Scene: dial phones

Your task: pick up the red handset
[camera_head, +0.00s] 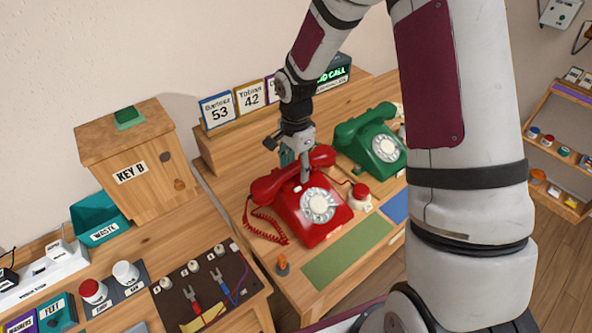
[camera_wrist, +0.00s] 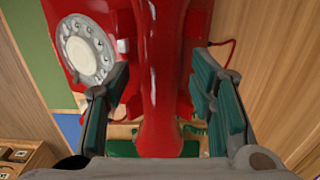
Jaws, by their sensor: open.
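The red handset (camera_head: 268,185) lies across the cradle of the red dial phone (camera_head: 325,222) on the wooden desk. My gripper (camera_head: 297,165) is over the middle of the handset, pointing down. In the wrist view the handset (camera_wrist: 162,95) runs between the two open fingers of my gripper (camera_wrist: 160,72). A gap shows on each side of the handset near the fingers. I cannot tell exactly how far the fingertips reach down beside it. The phone's white dial (camera_wrist: 85,50) shows to the left.
A green dial phone (camera_head: 370,145) stands just right of the red one. A red coiled cord (camera_head: 262,225) hangs at the red phone's left. Number cards (camera_head: 233,106) stand behind. A wooden KEY B box (camera_head: 140,165) stands left. A green mat (camera_head: 345,255) lies in front.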

